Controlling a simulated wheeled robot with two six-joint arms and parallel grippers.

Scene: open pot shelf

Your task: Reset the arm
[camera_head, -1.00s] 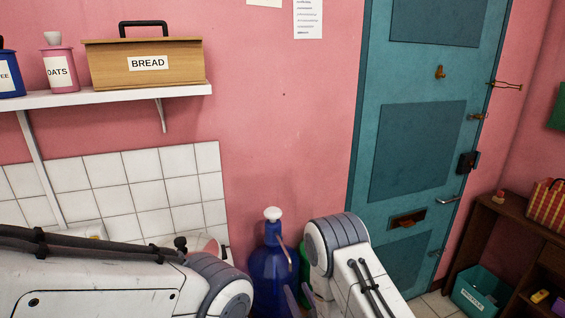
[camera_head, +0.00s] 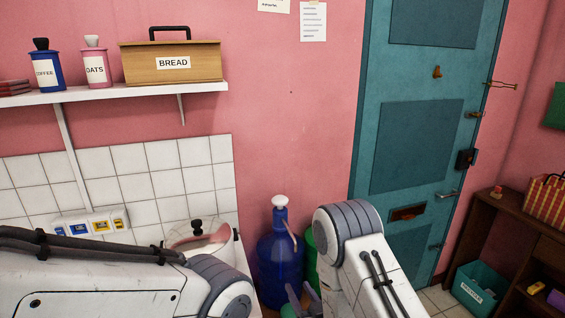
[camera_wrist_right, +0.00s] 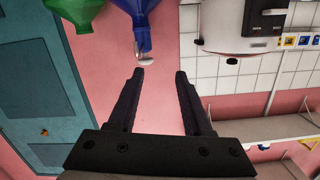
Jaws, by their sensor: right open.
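My right arm (camera_head: 365,265) stands upright at the lower middle of the head view. Its dark gripper (camera_head: 300,290) shows partly at the bottom edge, in front of the blue bottle. In the right wrist view the gripper (camera_wrist_right: 160,74) is open, with two dark fingers apart and nothing between them. My left arm (camera_head: 110,285) crosses the lower left of the head view, and its gripper is out of the picture.
A blue bottle (camera_head: 280,255) and a green one (camera_head: 311,255) stand close behind my right arm. A lidded pot (camera_head: 200,238) is behind my left arm. The shelf (camera_head: 120,94) holds a bread box (camera_head: 172,62) and jars. A teal door (camera_head: 415,145) stands at right.

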